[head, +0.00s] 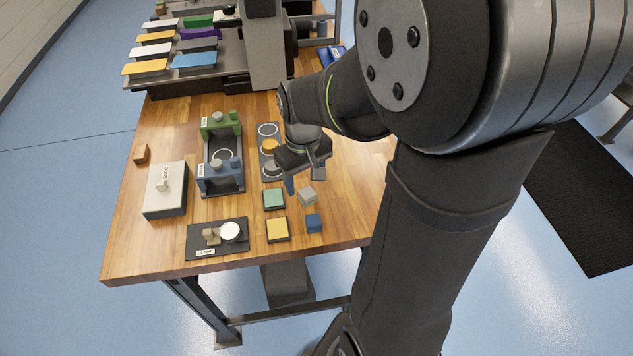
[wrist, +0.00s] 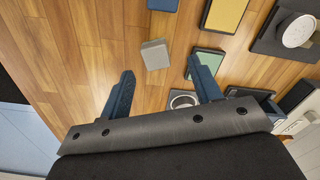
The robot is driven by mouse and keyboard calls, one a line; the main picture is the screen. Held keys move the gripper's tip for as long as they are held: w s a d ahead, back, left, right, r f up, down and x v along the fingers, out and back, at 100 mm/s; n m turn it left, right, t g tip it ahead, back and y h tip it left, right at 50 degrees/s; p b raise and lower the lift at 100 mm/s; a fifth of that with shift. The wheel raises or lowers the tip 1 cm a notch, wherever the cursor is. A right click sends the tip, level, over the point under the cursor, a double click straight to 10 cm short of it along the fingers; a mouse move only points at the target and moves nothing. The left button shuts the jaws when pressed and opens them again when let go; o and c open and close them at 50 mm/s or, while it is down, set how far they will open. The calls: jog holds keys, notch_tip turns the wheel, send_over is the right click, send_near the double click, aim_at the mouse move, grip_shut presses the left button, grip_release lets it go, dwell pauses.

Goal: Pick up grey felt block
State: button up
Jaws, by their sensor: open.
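The grey felt block (head: 308,197) sits on the wooden table, right of a green pad and behind a blue block. In the wrist view the grey block (wrist: 155,54) lies just beyond the fingertips, roughly in line with the gap between them, with bare wood around it. My gripper (head: 304,177) is above the table, a little behind the grey block in the head view. Its two blue fingers are spread apart in the wrist view (wrist: 162,72), with nothing between them.
A blue block (head: 313,223), a green pad (head: 273,198) and a yellow pad (head: 277,229) are close by. A clamp plate (head: 202,245), a press frame (head: 220,182) and a white box (head: 164,200) stand to the left. The table's right edge is near the blocks.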

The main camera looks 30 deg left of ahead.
aim_at(307, 192)
jog(key=shift+w+f, duration=0.2)
jog(key=shift+f, duration=1.15)
jog(key=shift+w+f, duration=0.15)
jog(key=shift+f, duration=1.2)
jog(key=c, duration=1.1)
jog(key=shift+r, duration=0.6)
jog(key=r, duration=0.1)
jog(key=d+r, duration=0.1)
jog(key=r, duration=0.1)
jog(key=shift+w+d+r, duration=0.2)
jog(key=shift+w+r, duration=0.1)
jog(key=shift+r, duration=0.1)
jog(key=w+d+r, duration=0.1)
jog(key=d+r, duration=0.1)
jog(key=d, duration=0.1)
jog(key=w+d+r, duration=0.1)
jog(key=d+r, duration=0.1)
jog(key=d, duration=0.1)
jog(key=w+d+r, duration=0.1)
jog(key=d+r, duration=0.1)
jog(key=d, duration=0.1)
jog(key=shift+w+d, duration=0.1)
jog(key=shift+d, duration=0.25)
